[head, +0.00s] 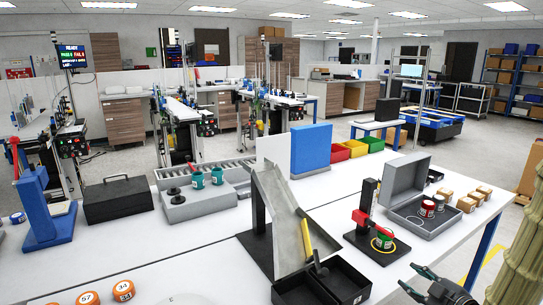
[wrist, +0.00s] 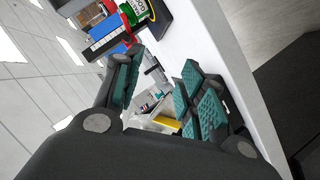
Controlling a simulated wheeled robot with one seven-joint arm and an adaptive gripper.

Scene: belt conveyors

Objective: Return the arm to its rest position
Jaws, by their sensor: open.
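My gripper (head: 436,288) is at the lower right of the head view, at the front edge of the white table (head: 408,262). Its fingers are spread apart with nothing between them. In the wrist view the two teal-padded fingers of my gripper (wrist: 162,95) stand wide apart, and the view is tilted sideways. Beyond them a green can (wrist: 133,12) shows at the top. In the head view the green can (head: 384,240) stands in a black and red fixture (head: 366,207), apart from my gripper.
A black open bin (head: 345,285) and a metal chute (head: 275,215) stand left of my gripper. A grey open case (head: 430,230) with cans and several small boxes (head: 466,204) lie behind it. The floor at right (head: 490,235) is partly clear.

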